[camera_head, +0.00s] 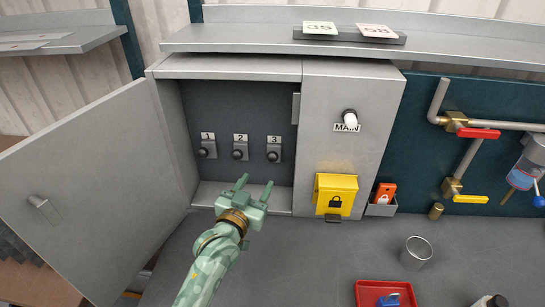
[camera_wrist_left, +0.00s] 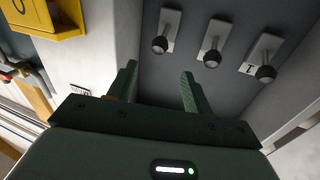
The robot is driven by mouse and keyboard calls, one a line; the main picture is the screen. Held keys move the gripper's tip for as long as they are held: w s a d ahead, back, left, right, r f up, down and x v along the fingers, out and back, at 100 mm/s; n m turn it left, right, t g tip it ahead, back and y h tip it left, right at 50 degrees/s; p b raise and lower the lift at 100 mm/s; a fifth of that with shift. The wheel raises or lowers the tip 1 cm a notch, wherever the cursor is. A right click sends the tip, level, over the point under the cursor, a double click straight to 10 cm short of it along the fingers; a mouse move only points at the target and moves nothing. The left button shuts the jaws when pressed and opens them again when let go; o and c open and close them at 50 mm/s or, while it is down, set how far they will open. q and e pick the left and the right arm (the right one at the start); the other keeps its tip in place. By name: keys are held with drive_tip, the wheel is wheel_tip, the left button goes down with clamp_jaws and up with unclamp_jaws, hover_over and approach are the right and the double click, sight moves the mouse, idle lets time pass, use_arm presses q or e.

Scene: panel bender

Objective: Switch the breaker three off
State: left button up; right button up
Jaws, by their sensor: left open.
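Breaker three (camera_head: 273,156) is the rightmost of three dark-knobbed switches inside the open grey cabinet, under the label 3. Breaker two (camera_head: 239,154) and breaker one (camera_head: 206,153) are to its left. All three knobs look alike in pose. My left gripper (camera_head: 256,186) is open and empty, in front of the cabinet and just below breakers two and three, apart from them. In the left wrist view, the fingers (camera_wrist_left: 159,72) point towards breaker three (camera_wrist_left: 160,44), leftmost there; breaker one (camera_wrist_left: 266,72) is at the right. My right gripper is out of view.
The cabinet door (camera_head: 80,190) stands wide open at the left. A panel with the MAIN switch (camera_head: 350,117) and a yellow lock box (camera_head: 335,193) adjoins on the right. A metal cup (camera_head: 416,251) and red tray (camera_head: 370,288) stand on the bench.

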sight(270, 161)
use_arm(q)
drive_tip(key=b+x, duration=0.2)
drive_tip(key=x, duration=1)
drive_tip(key=shift+w+f, duration=0.15)
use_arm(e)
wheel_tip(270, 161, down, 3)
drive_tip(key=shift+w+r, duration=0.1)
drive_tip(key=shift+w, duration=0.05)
use_arm(q)
drive_tip(key=shift+c, duration=0.2)
